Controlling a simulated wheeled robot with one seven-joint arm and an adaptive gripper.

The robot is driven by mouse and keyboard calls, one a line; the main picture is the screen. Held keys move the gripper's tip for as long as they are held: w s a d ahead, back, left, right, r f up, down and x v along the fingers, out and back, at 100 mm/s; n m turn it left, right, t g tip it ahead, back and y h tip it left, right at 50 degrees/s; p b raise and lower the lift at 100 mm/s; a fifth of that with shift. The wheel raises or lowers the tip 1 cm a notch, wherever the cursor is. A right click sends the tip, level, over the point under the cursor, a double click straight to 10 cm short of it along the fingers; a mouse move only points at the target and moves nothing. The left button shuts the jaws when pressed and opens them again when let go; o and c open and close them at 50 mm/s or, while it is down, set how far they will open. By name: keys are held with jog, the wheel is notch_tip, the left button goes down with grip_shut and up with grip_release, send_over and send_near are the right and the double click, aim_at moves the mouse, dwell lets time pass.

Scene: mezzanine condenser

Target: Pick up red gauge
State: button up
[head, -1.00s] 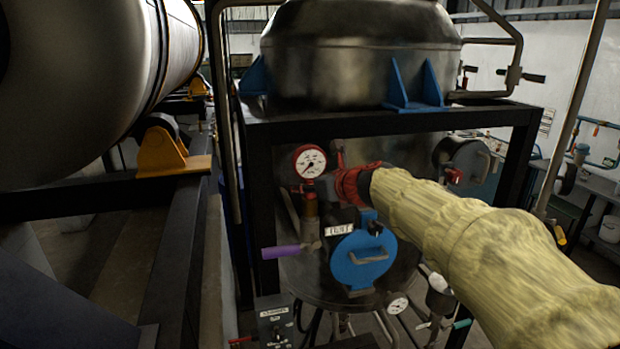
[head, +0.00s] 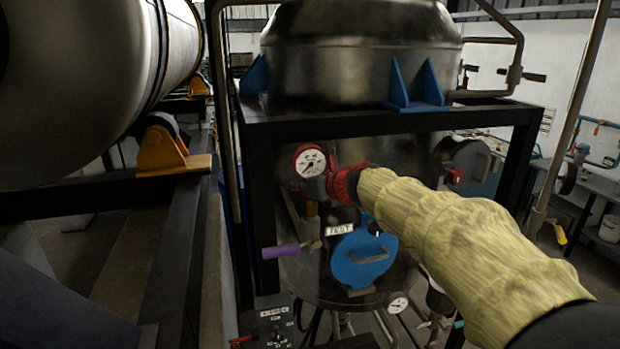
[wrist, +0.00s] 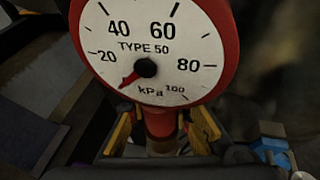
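The red gauge (head: 309,161) has a round white dial with a red rim and stands upright on its fitting in front of the steel vessel. In the wrist view the gauge (wrist: 150,60) fills the upper middle, with its dial facing the camera and its red stem below. My gripper (wrist: 162,132) is open, with one yellow-padded finger on each side of the stem and apparent gaps between. In the head view my gripper (head: 322,188) is at the gauge's lower right, its fingers partly hidden. The fingertips' exact depth cannot be told.
A purple lever (head: 282,250) and a blue round cover (head: 362,258) with a handle lie below the gauge. A black frame (head: 258,200) stands close at the left. Another, smaller gauge (head: 397,305) hangs lower down.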

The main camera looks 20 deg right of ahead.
grip_shut()
jog(key=shift+r, duration=0.15)
dwell(0.4)
